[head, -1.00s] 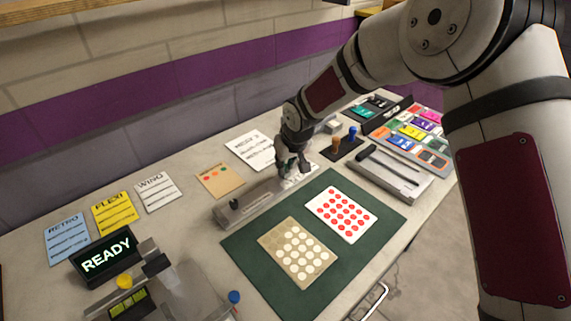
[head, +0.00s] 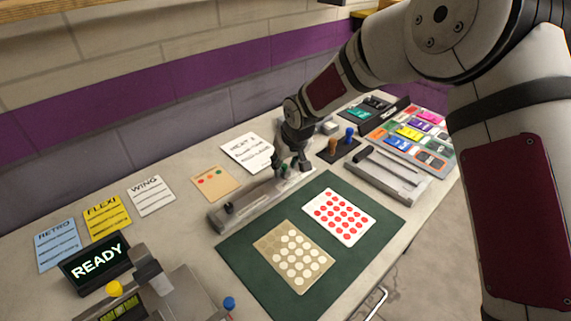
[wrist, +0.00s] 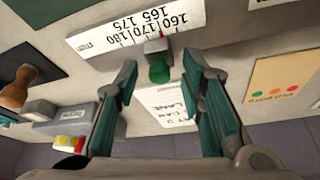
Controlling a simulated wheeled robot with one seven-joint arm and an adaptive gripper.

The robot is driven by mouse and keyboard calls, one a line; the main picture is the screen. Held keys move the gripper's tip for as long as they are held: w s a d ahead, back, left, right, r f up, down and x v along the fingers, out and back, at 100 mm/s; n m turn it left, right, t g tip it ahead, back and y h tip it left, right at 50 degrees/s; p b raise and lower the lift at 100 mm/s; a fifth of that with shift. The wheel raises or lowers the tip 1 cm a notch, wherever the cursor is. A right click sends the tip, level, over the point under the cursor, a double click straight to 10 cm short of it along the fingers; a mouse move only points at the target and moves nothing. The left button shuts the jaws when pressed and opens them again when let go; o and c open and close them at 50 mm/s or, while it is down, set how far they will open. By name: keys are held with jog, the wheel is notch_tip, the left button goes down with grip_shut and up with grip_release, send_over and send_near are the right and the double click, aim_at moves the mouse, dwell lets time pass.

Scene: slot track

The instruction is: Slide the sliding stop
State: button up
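The sliding stop, with a green knob (wrist: 159,71), sits at the numbered white scale (wrist: 125,30) of the track in the wrist view, by the 160–180 marks. In the head view the green knob (head: 285,170) shows near the right end of the long grey track (head: 250,203). My gripper (head: 290,165) is over that end of the track. In the wrist view my gripper (wrist: 160,72) is open, with one finger on each side of the knob and gaps on both sides. Whether the fingertips reach down level with the knob I cannot tell.
A dark knob (head: 229,208) stands at the track's left end. The green mat (head: 240,245) with two dotted cards lies in front of the track. A white note (head: 246,150) lies behind it. Wooden and blue stamps (head: 333,145) stand to the right.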

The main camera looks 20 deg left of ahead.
jog(key=v, duration=1.2)
jog(key=s+d+r+m+h, duration=0.1)
jog(key=s+d+r, duration=0.3)
jog(key=d, duration=0.4)
jog(key=s+d+r+m+t+h, duration=0.1)
jog(key=s+d+r+m, duration=0.1)
jog(key=s+d+r, duration=0.45)
jog(key=s+d+r+m+h, duration=0.1)
jog(key=d+r, duration=0.2)
jog(key=d, duration=0.6)
jog(key=s+d+m, duration=0.2)
jog(key=s+d, duration=0.3)
jog(key=s, duration=0.4)
jog(key=s+d+m, duration=0.2)
jog(key=s+d, duration=0.4)
jog(key=s, duration=0.3)
jog(key=shift+s+d+f, duration=0.2)
jog(key=shift+s+f, duration=0.2)
jog(key=shift+f, duration=0.05)
